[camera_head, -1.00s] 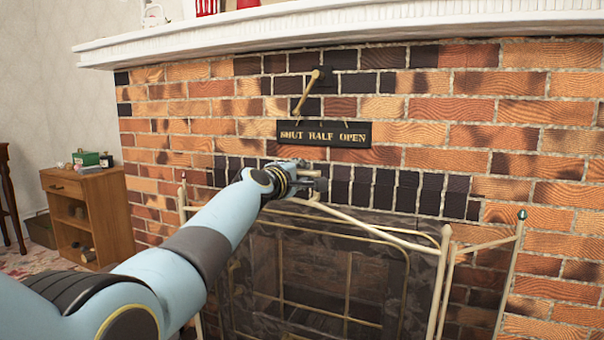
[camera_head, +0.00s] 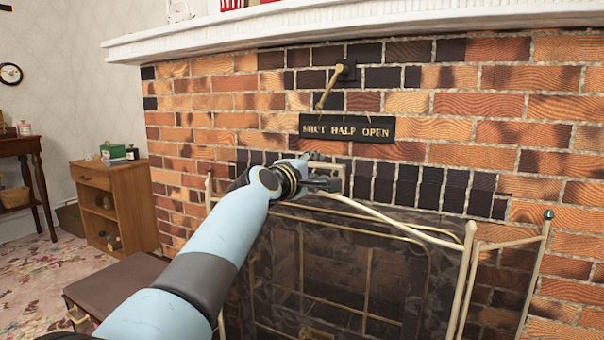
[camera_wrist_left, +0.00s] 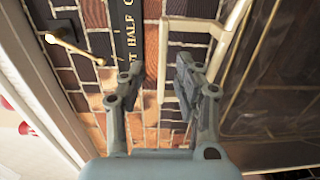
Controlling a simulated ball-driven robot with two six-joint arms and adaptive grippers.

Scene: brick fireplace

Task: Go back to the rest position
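My left gripper (camera_head: 325,182) is in front of the brick wall, just above the top of the fire screen, in the head view. In the left wrist view the gripper (camera_wrist_left: 160,82) has its two fingers spread apart, with nothing held between them. The brass lever (camera_head: 331,88) on the wall hangs slanting down to the left above the dark "SHUT HALF OPEN" sign (camera_head: 347,128). Both are above the gripper and apart from it. The lever also shows in the left wrist view (camera_wrist_left: 75,47). My right gripper is in neither view.
The fire screen (camera_head: 468,265) with a cream frame stands close below the gripper. A white mantel (camera_head: 350,24) juts out above. A wooden cabinet (camera_head: 125,215), a dark table (camera_head: 22,145) and a brown box (camera_head: 112,288) are at left. Patterned floor is between them.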

